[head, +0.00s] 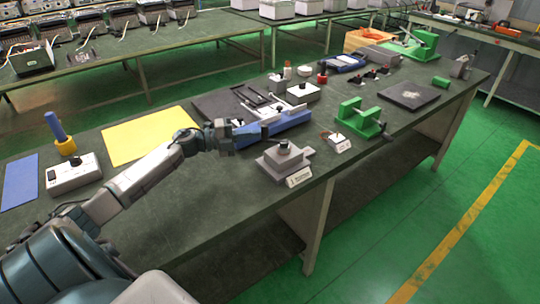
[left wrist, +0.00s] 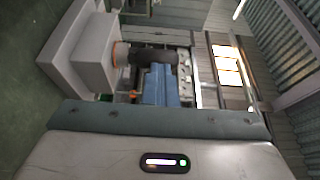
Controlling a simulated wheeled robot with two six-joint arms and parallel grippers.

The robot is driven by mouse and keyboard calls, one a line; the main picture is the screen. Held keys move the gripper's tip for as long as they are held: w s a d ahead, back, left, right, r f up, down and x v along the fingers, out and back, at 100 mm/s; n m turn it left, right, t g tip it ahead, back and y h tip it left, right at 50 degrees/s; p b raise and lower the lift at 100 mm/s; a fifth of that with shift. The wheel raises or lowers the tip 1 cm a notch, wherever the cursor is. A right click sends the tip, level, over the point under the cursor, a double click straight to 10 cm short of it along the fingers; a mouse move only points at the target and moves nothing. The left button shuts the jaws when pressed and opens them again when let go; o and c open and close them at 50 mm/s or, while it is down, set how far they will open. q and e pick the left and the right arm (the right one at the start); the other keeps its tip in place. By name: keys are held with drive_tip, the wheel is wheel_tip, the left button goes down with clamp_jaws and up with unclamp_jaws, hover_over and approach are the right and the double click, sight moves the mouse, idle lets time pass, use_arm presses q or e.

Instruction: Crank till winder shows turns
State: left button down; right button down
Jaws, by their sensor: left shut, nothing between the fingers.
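A grey stepped block (head: 283,160) with a dark knob on top and a small white label at its front stands near the table's front edge. I cannot tell for sure that it is the winder. A grey block also shows at upper left in the left wrist view (left wrist: 98,62), with an orange ring and a dark cylinder on its side. My left gripper (head: 236,133) is shut and empty, to the left of and behind the stepped block, apart from it in the head view. Its bluish fingers show side by side in the left wrist view (left wrist: 161,76). My right gripper is out of view.
A green clamp-like frame (head: 361,118) and a small white meter (head: 336,142) stand right of the block. A yellow sheet (head: 148,134) and a white box (head: 75,174) lie left.

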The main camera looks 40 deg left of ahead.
use_arm(q)
drive_tip(key=shift+w+f+h+b, duration=0.1)
drive_tip(key=shift+h+b, duration=0.2)
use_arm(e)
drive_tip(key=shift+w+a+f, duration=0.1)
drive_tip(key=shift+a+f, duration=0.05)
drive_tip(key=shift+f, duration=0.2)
use_arm(q)
drive_tip(key=shift+w+m+g+b, duration=0.15)
drive_tip(key=shift+m+g+b, duration=0.2)
drive_tip(key=shift+m+g, duration=0.05)
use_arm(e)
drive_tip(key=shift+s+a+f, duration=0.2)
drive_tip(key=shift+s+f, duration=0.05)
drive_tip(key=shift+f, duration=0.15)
use_arm(q)
drive_tip(key=shift+a+h, duration=0.1)
drive_tip(key=shift+h, duration=0.2)
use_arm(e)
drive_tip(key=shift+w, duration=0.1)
